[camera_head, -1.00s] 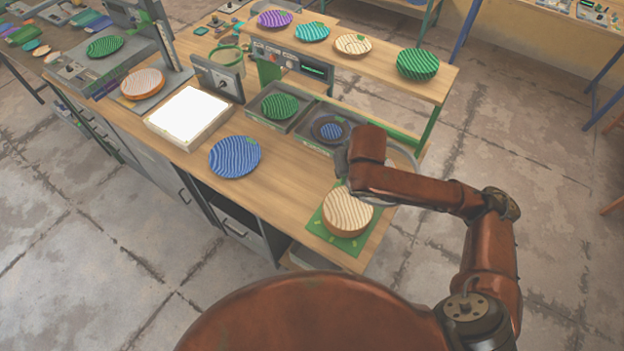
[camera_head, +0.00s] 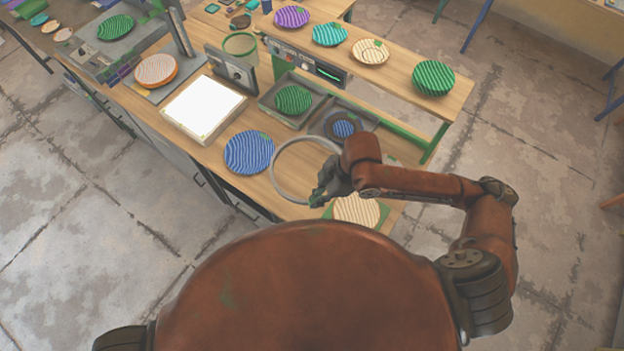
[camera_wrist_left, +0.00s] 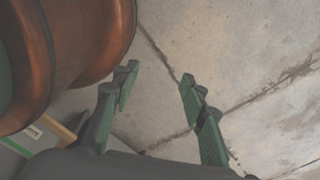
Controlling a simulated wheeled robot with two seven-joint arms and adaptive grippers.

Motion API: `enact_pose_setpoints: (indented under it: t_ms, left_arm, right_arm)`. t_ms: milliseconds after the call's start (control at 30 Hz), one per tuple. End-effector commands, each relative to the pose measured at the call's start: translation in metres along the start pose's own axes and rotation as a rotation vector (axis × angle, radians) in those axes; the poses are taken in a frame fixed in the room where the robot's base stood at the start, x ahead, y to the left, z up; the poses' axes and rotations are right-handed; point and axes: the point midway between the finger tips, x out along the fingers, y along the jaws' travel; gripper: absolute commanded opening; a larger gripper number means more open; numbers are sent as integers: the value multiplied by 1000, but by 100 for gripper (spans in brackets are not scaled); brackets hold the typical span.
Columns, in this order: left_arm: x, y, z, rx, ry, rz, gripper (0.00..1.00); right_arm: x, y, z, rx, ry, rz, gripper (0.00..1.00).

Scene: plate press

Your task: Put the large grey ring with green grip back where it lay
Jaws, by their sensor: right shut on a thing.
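The large grey ring (camera_head: 276,170) shows in the head view as a thin open hoop above the bench. My right gripper (camera_head: 320,196) is at the ring's lower right side and is shut on it; a small green part shows at the fingers, where I cannot tell grip from fingertip. The ring overlaps the bare wood right of the blue striped plate (camera_head: 249,152). Whether it touches the bench cannot be told. My left gripper (camera_wrist_left: 160,85) shows only in the left wrist view, with its two green-padded fingers apart and nothing between them, above the floor.
A cream striped plate (camera_head: 358,211) lies on a green mat, partly hidden by my right arm. Two grey trays hold a green plate (camera_head: 293,99) and a small blue plate (camera_head: 344,128). A white lit panel (camera_head: 203,106) is at left. A raised shelf (camera_head: 400,85) carries several plates.

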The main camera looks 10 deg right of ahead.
Motion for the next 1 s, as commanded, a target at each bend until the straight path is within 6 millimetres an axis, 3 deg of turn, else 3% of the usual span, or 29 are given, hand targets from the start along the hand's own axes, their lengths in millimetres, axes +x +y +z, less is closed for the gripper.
enact_pose_setpoints:
  t_ms: [33,200,267,367,700,867,1000]
  left_arm:
    - [-16,-2,-14,3,15,-2,40]
    - [-33,-6,-65,14,80,-5,40]
    - [-35,-7,-73,15,90,-6,40]
    - [-30,-7,-69,15,84,-6,40]
    - [28,-2,-28,7,33,-2,40]
    - [53,0,-25,7,32,-1,40]
    - [51,0,-35,8,43,-1,40]
  right_arm:
    - [-9,-13,-13,-88,2,-37,0]
    - [-11,-44,-30,-306,2,-124,0]
    - [-11,-49,-33,-345,0,-140,0]
    - [-8,-51,-31,-378,-1,-152,0]
    - [3,-27,-4,-383,-4,-150,0]
    - [4,-19,3,-382,-2,-150,0]
    - [3,3,25,-371,-2,-154,0]
